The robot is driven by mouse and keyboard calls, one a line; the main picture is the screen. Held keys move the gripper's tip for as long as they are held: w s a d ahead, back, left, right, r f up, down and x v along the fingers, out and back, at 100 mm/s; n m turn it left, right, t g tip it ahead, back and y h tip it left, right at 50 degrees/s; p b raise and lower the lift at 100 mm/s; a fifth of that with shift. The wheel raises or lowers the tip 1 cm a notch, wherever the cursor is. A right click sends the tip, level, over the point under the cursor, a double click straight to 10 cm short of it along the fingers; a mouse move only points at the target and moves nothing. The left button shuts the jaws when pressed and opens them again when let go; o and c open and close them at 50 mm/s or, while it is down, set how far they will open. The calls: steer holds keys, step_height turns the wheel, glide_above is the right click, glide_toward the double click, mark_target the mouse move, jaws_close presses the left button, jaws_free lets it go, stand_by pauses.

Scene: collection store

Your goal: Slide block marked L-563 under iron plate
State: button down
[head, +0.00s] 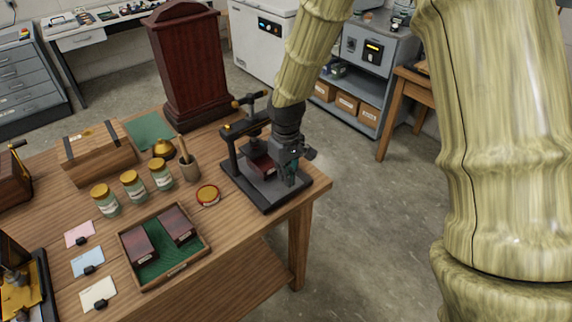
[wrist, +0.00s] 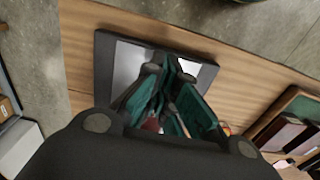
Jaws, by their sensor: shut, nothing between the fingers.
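A black press (head: 232,160) stands on the wooden table near its right corner, with a dark flat base (head: 268,195). A dark red block (head: 262,165) sits inside the press frame, partly hidden by my gripper; I cannot read its marking or see exactly how it lies under the iron plate. My gripper (head: 291,176) is shut and empty, pointing down over the front right part of the base, beside the block. In the wrist view, the green-padded fingers (wrist: 166,82) are over the base (wrist: 105,58), and a reddish patch shows behind them.
A green-lined wooden tray (head: 165,273) holds two dark red blocks (head: 137,242) (head: 178,225), labels unreadable. A tall dark cabinet (head: 185,65) is behind.

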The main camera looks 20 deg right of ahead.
mark_target(274, 179)
step_height(274, 179, down, 3)
steer(key=shift+f+p, duration=0.15)
steer(key=shift+p, duration=0.15)
steer(key=w, duration=0.1)
steer(key=w+a+p, duration=0.1)
steer(key=w, duration=0.1)
steer(key=shift+w+a, duration=0.15)
steer(key=shift+w, duration=0.2)
steer(key=shift+w, duration=0.1)
steer(key=shift+w+a+p, duration=0.2)
steer(key=shift+w, duration=0.3)
steer(key=shift+w+a+p, duration=0.2)
steer(key=shift+w, duration=0.3)
steer(key=shift+s, duration=0.1)
